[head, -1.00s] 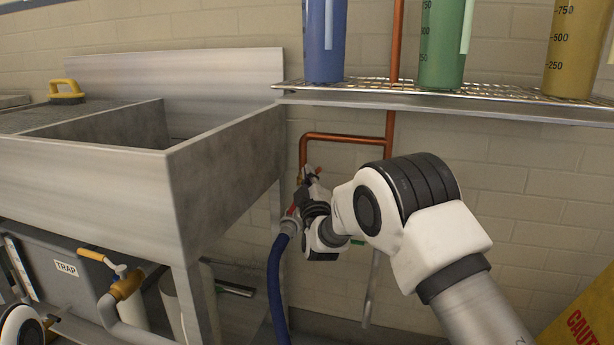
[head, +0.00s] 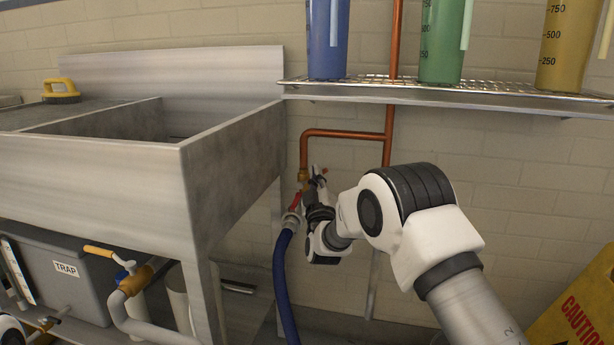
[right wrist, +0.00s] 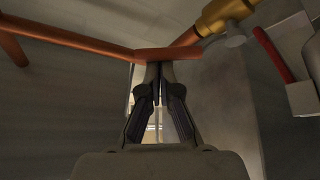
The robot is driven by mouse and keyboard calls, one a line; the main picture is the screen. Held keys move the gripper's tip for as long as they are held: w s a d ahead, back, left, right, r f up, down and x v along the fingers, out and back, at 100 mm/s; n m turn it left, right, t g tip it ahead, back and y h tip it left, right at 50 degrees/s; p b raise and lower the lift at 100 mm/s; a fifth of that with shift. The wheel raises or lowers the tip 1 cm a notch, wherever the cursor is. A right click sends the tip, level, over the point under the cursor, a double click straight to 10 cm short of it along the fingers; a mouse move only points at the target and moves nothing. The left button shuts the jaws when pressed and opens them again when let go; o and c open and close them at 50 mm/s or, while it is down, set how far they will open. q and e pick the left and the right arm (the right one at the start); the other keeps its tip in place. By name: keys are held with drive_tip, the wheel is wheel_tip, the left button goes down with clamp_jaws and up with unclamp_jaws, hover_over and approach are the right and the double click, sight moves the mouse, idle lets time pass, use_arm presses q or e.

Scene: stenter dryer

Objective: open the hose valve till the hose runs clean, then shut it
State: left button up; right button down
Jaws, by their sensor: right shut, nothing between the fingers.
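The blue hose (head: 279,275) hangs from a metal coupling (head: 290,221) under the brass hose valve (head: 303,176), right of the sink. A red lever (head: 295,201) shows just above the coupling. My right gripper (head: 318,184) is shut and empty close to the right of the valve. In the right wrist view its fingertips (right wrist: 159,68) meet just below an orange-red bar (right wrist: 168,54); I cannot tell whether they touch it. The brass fitting (right wrist: 222,16) is to the upper right there. The hose's lower end and any flow are out of sight. My left gripper is out of view.
A steel sink (head: 90,190) stands on the left, with a grey trap box (head: 60,288) and a yellow-handled valve (head: 98,251) below. A wire shelf (head: 480,88) with blue, green and yellow containers is above right. A yellow caution sign (head: 580,310) stands lower right.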

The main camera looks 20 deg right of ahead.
drive_tip(key=shift+s+d+f+m+g+h+b, duration=0.1)
drive_tip(key=shift+s+d+f+m+g+h, duration=0.15)
drive_tip(key=shift+f+m+h, duration=0.75)
drive_tip(key=shift+s+d+f+m+g+h+b, duration=0.15)
drive_tip(key=shift+d+f+m+g+h, duration=0.2)
drive_tip(key=shift+m+h, duration=1.3)
drive_tip(key=shift+s+d+f+m+g+h+b, duration=0.2)
drive_tip(key=shift+f+m+h, duration=0.45)
drive_tip(key=shift+m, duration=1.4)
drive_tip(key=shift+f, duration=0.15)
